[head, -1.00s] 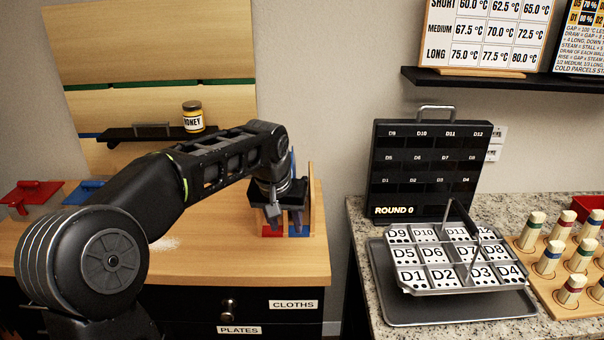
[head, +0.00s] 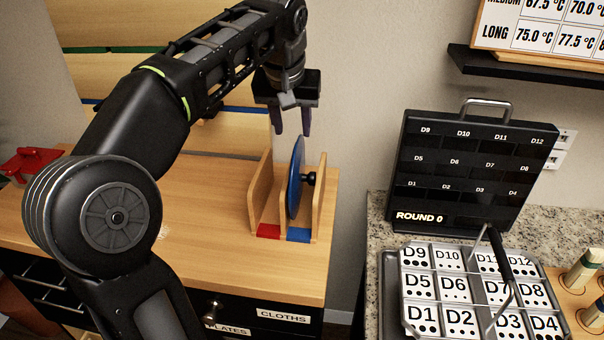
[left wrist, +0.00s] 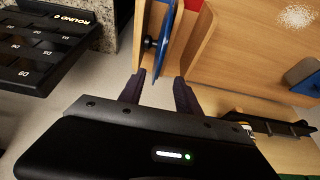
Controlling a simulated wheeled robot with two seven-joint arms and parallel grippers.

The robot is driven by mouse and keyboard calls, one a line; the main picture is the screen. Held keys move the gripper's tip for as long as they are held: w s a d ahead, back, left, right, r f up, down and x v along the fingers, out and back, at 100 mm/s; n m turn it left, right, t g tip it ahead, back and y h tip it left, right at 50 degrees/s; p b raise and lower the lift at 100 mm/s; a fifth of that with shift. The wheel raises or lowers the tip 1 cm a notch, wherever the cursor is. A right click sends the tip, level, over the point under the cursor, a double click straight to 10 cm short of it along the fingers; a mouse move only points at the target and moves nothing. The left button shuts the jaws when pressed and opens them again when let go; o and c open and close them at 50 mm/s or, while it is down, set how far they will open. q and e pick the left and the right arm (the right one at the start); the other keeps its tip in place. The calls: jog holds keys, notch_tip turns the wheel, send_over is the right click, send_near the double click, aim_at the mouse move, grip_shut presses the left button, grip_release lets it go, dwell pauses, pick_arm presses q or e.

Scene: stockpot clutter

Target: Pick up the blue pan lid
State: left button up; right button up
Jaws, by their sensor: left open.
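The blue pan lid (head: 296,178) stands on edge in a wooden rack (head: 262,190), in the slot with the blue marker (head: 298,235). Its black knob (head: 308,178) faces right. My left gripper (head: 292,125) is open and empty, pointing down just above the lid's top edge. In the left wrist view the lid (left wrist: 166,35) lies beyond the fingertips of my left gripper (left wrist: 161,82), roughly in line with the gap between them. I cannot tell whether a fingertip touches it. My right gripper is not in view.
The rack's red-marked slot (head: 268,231) looks empty. A red handled object (head: 30,160) lies at the counter's left. To the right are a black display board (head: 470,165) and a tray of numbered tiles (head: 470,285). A wall shelf (head: 530,70) hangs above.

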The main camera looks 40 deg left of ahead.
aim_at(298, 146)
pick_arm(q)
jog(key=shift+w+f, duration=0.1)
jog(key=shift+x, duration=1.25)
jog(key=x, duration=0.2)
jog(key=p+x, duration=0.1)
jog(key=x, duration=0.2)
jog(key=shift+w+d, duration=0.1)
jog(key=shift+w, duration=0.2)
jog(key=shift+c, duration=0.2)
grip_shut()
dwell(0.6)
